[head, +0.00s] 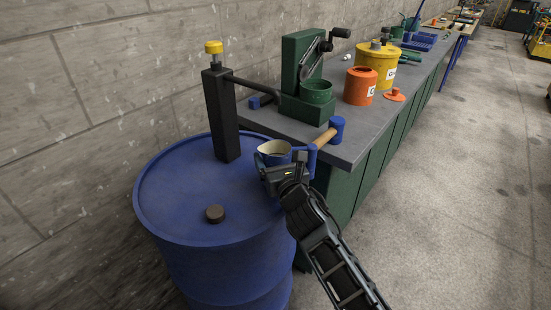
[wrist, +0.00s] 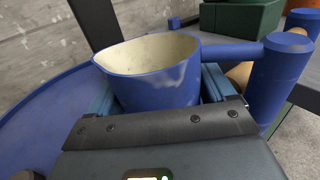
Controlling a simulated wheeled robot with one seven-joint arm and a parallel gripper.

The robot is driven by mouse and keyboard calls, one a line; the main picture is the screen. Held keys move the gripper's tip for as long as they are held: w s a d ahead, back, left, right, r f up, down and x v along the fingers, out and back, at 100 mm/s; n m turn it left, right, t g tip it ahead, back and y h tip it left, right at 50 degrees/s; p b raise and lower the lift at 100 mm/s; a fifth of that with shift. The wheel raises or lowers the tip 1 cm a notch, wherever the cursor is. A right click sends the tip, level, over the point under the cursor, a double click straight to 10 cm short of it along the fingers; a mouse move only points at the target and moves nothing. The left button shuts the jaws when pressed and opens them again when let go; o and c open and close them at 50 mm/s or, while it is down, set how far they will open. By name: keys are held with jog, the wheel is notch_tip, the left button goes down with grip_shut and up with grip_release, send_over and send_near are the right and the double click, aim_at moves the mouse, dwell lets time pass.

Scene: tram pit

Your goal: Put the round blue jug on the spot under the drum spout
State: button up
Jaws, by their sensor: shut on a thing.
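The round blue jug (head: 272,147) has a cream inside and a blue side handle. My gripper (head: 285,168) is shut on its body. The jug looks upright, near the right edge of the blue drum (head: 180,195) and in front of the bench corner. The wrist view shows the jug (wrist: 155,85) between the fingers, its mouth open, with its handle (wrist: 279,75) to the right. A black post (head: 221,115) with a yellow knob stands on the drum. Its dark spout (head: 255,84) reaches right towards the bench. I cannot make out a marked spot beneath it.
A brown cap (head: 214,213) is on the drum. Floor at right is clear.

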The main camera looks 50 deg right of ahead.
jog(key=shift+f+b, duration=0.45)
jog(key=shift+f, duration=0.05)
dwell(0.3)
jog(key=o, duration=1.3)
jog(key=shift+f, duration=0.1)
jog(key=shift+b+v, duration=0.4)
jog(key=shift+v, duration=3.55)
